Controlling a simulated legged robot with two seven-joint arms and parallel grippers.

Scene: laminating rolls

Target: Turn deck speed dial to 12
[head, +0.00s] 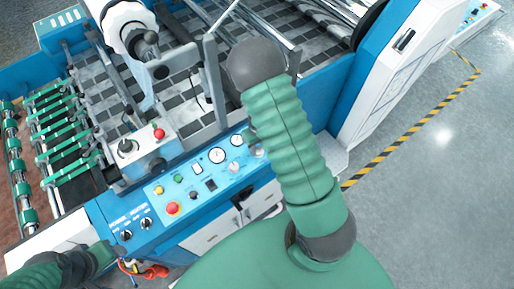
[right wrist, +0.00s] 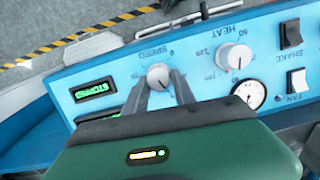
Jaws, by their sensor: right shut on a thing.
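The speed dial (right wrist: 158,75) is a pale round knob on the light blue panel, under upside-down SPEED lettering in the right wrist view. My right gripper (right wrist: 161,83) is shut on this dial, one finger on each side. Its pointer and most scale numbers are too small or covered to read. In the head view my right arm hides most of the right gripper and the dial. My left gripper (head: 100,255) is low at the left, near the panel's front corner; its fingers do not show clearly.
The heat dial (right wrist: 234,56), a white gauge (right wrist: 249,94), rocker switches (right wrist: 296,80) and a green display reading STOPPED (right wrist: 96,90) surround the speed dial. A red emergency button (head: 172,208) is further left on the panel. Open floor (head: 430,150) lies to the right.

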